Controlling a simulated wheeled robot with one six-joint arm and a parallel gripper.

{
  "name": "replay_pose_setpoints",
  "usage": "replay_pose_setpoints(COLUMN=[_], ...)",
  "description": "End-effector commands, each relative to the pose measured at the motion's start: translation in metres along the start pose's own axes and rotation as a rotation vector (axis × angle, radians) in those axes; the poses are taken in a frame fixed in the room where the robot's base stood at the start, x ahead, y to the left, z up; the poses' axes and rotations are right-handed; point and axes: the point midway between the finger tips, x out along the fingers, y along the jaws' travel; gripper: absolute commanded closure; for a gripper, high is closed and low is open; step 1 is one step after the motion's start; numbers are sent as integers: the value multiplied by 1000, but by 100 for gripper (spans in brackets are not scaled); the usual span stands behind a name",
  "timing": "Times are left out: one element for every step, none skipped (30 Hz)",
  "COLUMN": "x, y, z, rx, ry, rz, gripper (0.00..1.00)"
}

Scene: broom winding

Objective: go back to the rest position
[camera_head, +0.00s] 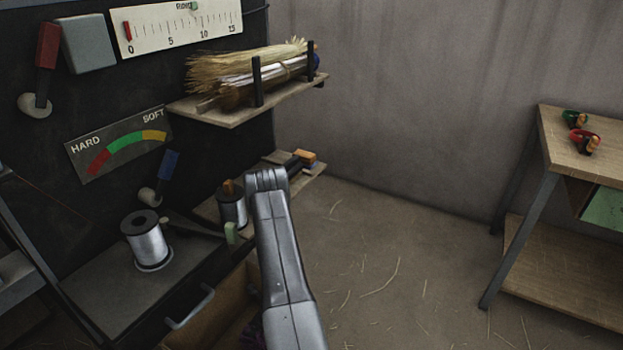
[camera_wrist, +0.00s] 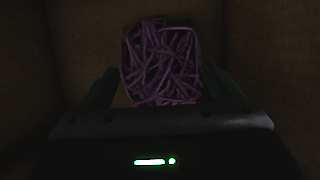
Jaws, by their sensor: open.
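My gripper (camera_wrist: 160,74) is open, with one dark finger on each side of the wrist view. A purple tangled bundle of strands (camera_wrist: 160,62) shows ahead, between the fingertips in the picture; I cannot tell how far off it is, and no contact is visible. Brown walls surround it in dim light. In the head view my grey arm reaches down beside the open wooden drawer (camera_head: 212,322), and a bit of purple shows low inside it. My gripper is hidden in the head view.
A bench holds a silver wire spool (camera_head: 148,240), with another spool (camera_head: 232,206) behind. A shelf (camera_head: 213,115) carries straw bundles above my arm. A wooden table (camera_head: 585,150) with a red and a green item stands at right. The floor between is open, with scattered straw.

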Motion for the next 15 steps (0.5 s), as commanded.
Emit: replay_pose_setpoints(x=[-14,-20,-27,-32,-38,-45,-51,-57,-64,-70,-75,-82,-88,-94,-101], y=[0,0,0,0,0,0,0,0,0,0,0,1,1,0,1], z=[6,9,12,14,16,19,22,24,27,29,32,35,37,40,43], rx=[0,0,-1,-1,0,0,-1,0,0,0,-1,-1,0,-2,-1], ry=[0,-1,0,0,0,-1,-1,0,0,-1,-1,0,0,0,-1], rz=[0,-1,-1,0,-1,-1,-1,-1,0,-1,-1,0,0,0,0], gripper=[15,15,15,15,15,15,15,15,15,15,15,15,15,15,15])
